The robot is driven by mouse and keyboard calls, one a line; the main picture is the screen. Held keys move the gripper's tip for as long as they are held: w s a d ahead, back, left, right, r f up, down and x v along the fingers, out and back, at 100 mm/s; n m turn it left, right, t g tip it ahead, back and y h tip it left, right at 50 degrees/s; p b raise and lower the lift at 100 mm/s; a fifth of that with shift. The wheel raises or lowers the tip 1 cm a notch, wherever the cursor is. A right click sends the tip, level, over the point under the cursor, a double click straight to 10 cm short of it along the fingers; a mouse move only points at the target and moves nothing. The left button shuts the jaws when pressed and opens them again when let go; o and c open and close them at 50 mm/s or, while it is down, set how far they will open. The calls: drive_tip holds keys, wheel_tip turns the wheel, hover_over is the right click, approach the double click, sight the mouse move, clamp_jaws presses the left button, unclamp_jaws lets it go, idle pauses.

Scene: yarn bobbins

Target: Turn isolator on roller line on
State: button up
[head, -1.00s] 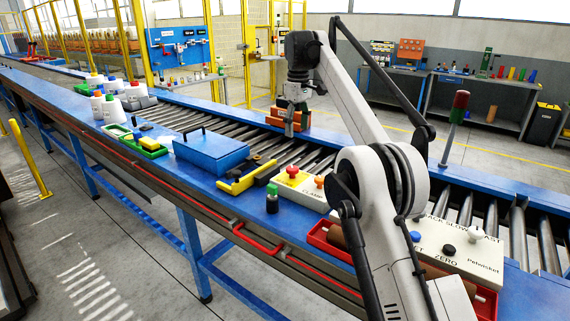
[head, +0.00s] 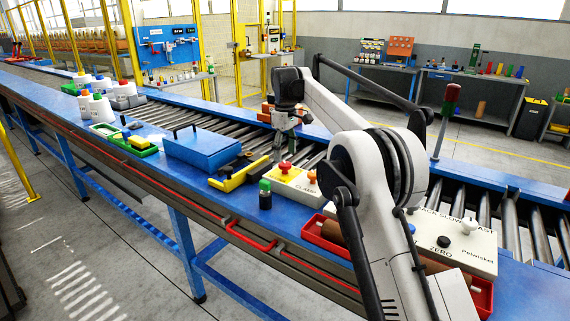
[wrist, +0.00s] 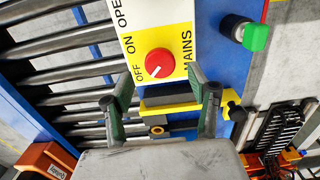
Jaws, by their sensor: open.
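The isolator is a red rotary knob (wrist: 160,62) on a yellow panel (wrist: 177,17) marked ON, OFF and MAINS. In the head view, the red knob (head: 285,167) stands on the yellow end of a control box (head: 300,187). My gripper (wrist: 165,84) is open and empty, with its two green-grey fingers spread to either side just below the knob in the wrist view. In the head view my gripper (head: 280,150) hangs just behind the box, close to the knob. I see no contact with the knob.
A yellow-handled tool (head: 240,177) lies beside the box, near a blue lidded box (head: 203,148). Metal rollers (head: 200,115) run behind.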

sight(285, 163)
drive_tip(key=shift+f, duration=2.1)
drive_tip(key=c, duration=1.2)
drive_tip(key=shift+o, duration=0.2)
